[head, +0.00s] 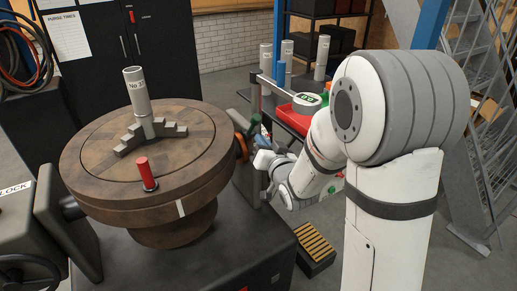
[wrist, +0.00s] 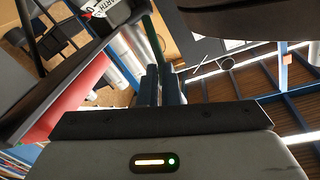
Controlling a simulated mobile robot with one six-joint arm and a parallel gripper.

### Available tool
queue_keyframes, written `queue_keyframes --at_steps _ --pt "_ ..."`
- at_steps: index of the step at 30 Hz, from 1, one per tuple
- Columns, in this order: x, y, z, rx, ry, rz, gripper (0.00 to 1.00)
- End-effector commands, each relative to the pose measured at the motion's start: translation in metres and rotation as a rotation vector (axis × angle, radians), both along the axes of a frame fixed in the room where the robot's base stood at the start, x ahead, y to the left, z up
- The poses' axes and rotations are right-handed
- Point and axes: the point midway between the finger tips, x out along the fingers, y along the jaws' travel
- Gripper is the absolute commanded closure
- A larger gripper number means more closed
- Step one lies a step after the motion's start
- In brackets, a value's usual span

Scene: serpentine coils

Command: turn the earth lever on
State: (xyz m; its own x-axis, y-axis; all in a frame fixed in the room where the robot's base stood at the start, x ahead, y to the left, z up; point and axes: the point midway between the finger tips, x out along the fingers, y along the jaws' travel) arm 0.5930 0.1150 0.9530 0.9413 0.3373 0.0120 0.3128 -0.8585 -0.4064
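The earth lever is a thin green bar (wrist: 154,38) in the wrist view, running up and left from my fingertips. A white tag reading "EARTH" (wrist: 97,8) hangs to its left. My gripper (wrist: 164,72) has its two blue-grey fingers close together, with the lower end of the green bar between them; it looks shut on the bar. In the head view my gripper (head: 262,160) is at the right side of the dark machine, just below a small green part (head: 255,123). My own wrist hides most of the contact there.
A round brown turntable (head: 95,175) carries a grey cylinder (head: 138,92) on a stepped block and a red-capped post (head: 146,174). It stands close left of my gripper. A bench with a red tray (head: 292,119) and grey cylinders is behind. A slatted step (head: 315,243) is on the floor.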

Motion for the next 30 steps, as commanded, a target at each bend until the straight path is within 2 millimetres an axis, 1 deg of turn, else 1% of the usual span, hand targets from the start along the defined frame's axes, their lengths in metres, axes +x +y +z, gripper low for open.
queue_keyframes --at_steps 1,8,15,18,21,24,27,30 --pt "-0.004 0.001 -0.022 0.086 -0.008 -0.001 1.0" --pt "-0.024 0.001 -0.041 0.503 -0.033 0.016 1.0" --pt "-0.05 -0.004 -0.063 0.929 -0.058 0.097 1.0" --pt "-0.061 -0.007 -0.07 1.086 -0.065 0.145 1.0" --pt "-0.071 -0.01 -0.074 1.209 -0.069 0.187 1.0" --pt "-0.077 -0.011 -0.075 1.29 -0.07 0.221 1.0" --pt "-0.08 -0.012 -0.074 1.332 -0.071 0.239 1.0" --pt "-0.077 -0.011 -0.07 1.345 -0.07 0.245 1.0"
